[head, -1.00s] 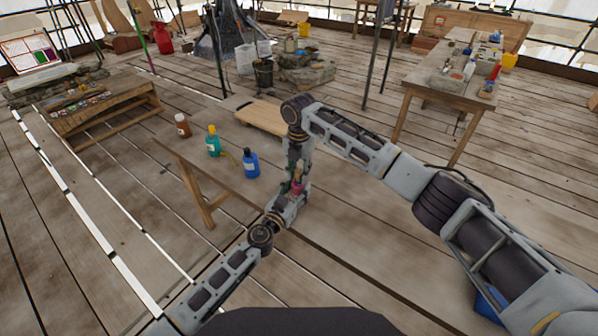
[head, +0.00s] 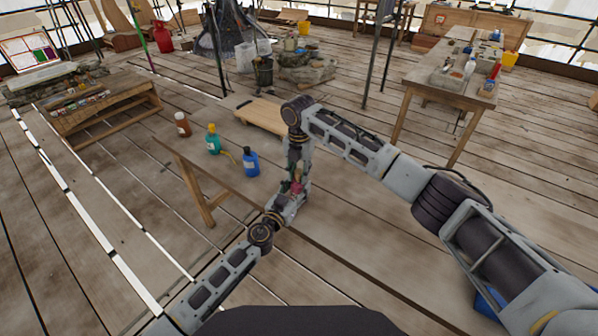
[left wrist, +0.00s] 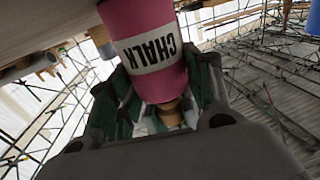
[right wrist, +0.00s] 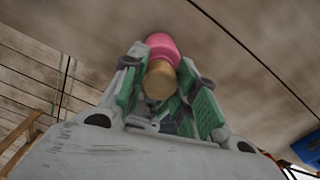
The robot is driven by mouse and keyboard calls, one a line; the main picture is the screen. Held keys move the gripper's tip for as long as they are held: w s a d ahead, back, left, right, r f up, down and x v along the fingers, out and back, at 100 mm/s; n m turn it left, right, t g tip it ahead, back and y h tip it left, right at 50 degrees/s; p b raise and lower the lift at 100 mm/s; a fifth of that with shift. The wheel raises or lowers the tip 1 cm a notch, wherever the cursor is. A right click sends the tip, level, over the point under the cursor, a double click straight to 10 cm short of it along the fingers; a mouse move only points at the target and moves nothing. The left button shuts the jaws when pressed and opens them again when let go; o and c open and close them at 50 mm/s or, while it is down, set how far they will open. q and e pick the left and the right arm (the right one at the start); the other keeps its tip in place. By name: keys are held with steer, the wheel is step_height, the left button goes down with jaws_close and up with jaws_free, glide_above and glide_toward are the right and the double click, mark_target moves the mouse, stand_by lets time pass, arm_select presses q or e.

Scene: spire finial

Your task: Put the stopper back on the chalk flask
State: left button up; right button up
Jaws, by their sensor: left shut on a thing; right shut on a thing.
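The chalk flask (head: 297,188) is pink; its white CHALK label shows upside down in the left wrist view (left wrist: 148,48). My left gripper (head: 291,197) is shut on the flask over the wooden table. My right gripper (head: 298,167) comes down from above and is shut on the tan stopper (right wrist: 160,80). The stopper lines up with the pink flask (right wrist: 162,45) in the right wrist view. A tan piece (left wrist: 171,110) also shows at the flask's end in the left wrist view. Whether stopper and flask touch is hidden by the fingers.
A brown bottle (head: 183,125), a teal bottle (head: 213,141) and a blue bottle (head: 251,163) stand left of my grippers. A pale wooden board (head: 262,114) lies behind them. A blue object (head: 490,302) is partly hidden by my right arm. The table's front right is mostly clear.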

steer(key=shift+f, duration=0.15)
steer(key=o, duration=0.8)
step_height(320, 180, up, 12)
stand_by(0.7)
arm_select(q)
steer(key=o, duration=1.5)
steer(key=shift+s, duration=0.1)
